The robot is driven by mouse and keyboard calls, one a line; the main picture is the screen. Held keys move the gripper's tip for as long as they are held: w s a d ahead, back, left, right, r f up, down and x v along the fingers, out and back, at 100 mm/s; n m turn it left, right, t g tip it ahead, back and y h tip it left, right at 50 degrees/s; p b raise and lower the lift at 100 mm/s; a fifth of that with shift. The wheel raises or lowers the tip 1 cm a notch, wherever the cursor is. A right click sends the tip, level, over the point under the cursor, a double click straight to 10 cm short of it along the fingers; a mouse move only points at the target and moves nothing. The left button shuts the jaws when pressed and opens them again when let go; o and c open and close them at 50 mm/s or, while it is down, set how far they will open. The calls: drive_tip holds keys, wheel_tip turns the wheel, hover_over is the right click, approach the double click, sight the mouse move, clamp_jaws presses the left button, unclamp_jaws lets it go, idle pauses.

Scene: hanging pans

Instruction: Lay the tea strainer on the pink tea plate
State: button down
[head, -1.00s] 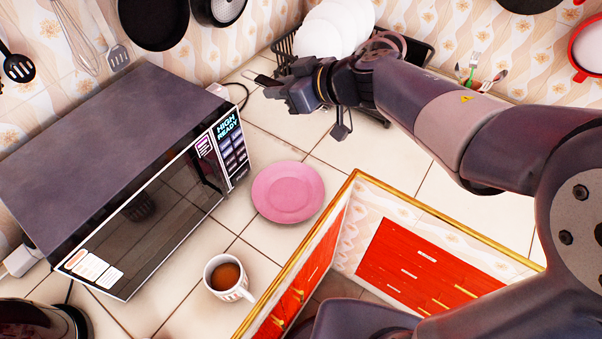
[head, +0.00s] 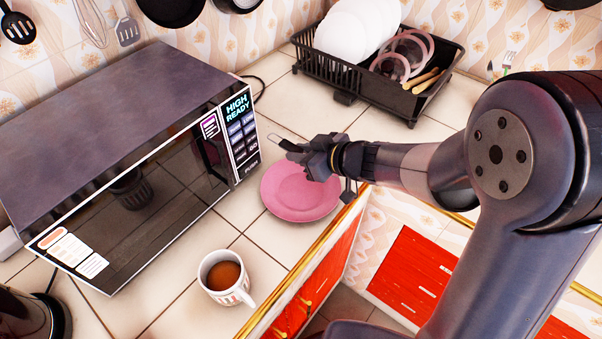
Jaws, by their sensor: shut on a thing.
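The pink tea plate (head: 298,203) lies flat on the tiled counter, to the right of the microwave. My gripper (head: 299,152) is over the plate's far edge in the picture and hides part of its upper right. It is shut on the tea strainer (head: 283,143), a small piece with a dark part and a thin wire loop that sticks out to the upper left of the jaws. The strainer appears to be held above the counter, but its exact height is hard to tell. The rest of it is hidden or too small to make out.
The microwave (head: 130,150) stands close to the plate's left. A cup of tea (head: 225,276) stands in front of the plate, near the counter edge. A black dish rack (head: 395,95) with white plates, pink-rimmed items and wooden handles stands behind. Pans and utensils hang on the wall.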

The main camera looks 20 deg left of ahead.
sight(337, 175)
drive_tip(key=shift+f+b, duration=0.75)
drive_tip(key=shift+f, duration=1.9)
drive_tip(key=shift+f, duration=0.1)
drive_tip(key=shift+f, duration=0.25)
drive_tip(key=c, duration=1.5)
unclamp_jaws()
drive_tip(key=shift+c, duration=0.2)
drive_tip(key=shift+r, duration=0.35)
drive_tip(key=p+v, duration=0.2)
drive_tip(key=v, duration=1)
